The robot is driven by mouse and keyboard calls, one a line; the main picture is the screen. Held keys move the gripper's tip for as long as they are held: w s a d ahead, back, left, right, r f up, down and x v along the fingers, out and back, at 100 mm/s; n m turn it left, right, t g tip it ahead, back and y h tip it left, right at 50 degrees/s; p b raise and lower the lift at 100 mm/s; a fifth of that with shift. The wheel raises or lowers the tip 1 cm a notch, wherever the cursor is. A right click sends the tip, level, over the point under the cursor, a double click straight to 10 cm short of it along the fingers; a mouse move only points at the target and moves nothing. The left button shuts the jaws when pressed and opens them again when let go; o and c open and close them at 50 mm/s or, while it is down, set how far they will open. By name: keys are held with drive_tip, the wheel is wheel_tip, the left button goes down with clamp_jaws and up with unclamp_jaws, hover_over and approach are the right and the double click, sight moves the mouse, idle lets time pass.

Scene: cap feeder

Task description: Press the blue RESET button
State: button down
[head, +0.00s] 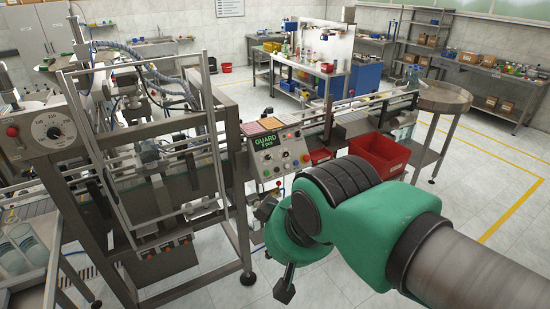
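The control panel (278,150) stands at the middle of the head view, on the machine's right post. It has a dark screen (266,142) with green letters starting "GUARD" and several small buttons below and beside it. A red button shows near its right edge.
The machine's metal frame (222,190) stands left of the panel, with an open-looking guard frame. A conveyor (345,112) runs right to a round metal table (444,96). The floor at right is clear.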

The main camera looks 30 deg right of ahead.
drive_tip(key=shift+w, duration=0.1)
drive_tip(key=w+d+m+t+h, duration=0.1)
drive_tip(key=w+d+m+t, duration=0.1)
drive_tip(key=w+d, duration=0.85)
drive_tip(key=w+d+m+t+h+b, duration=0.1)
drive_tip(key=w+d+t+h, duration=0.3)
drive_tip(key=w, duration=1.1)
drive_tip(key=w+d+m+t+y, duration=0.1)
drive_tip(key=w+d+m, duration=0.1)
drive_tip(key=w+d, duration=0.9)
drive_tip(key=w+d+f+m+t, duration=0.1)
drive_tip(key=w+d+f+t, duration=0.3)
drive_tip(key=w+d+f, duration=0.65)
drive_tip(key=s+d+f+m+t+y+b, duration=0.1)
drive_tip(key=s+d+f+t, duration=0.1)
drive_tip(key=d+f, duration=0.6)
drive_tip(key=shift+d+f+m+t+y, duration=0.35)
drive_tip(key=shift+f+t, duration=0.25)
drive_tip(key=shift+f, duration=0.6)
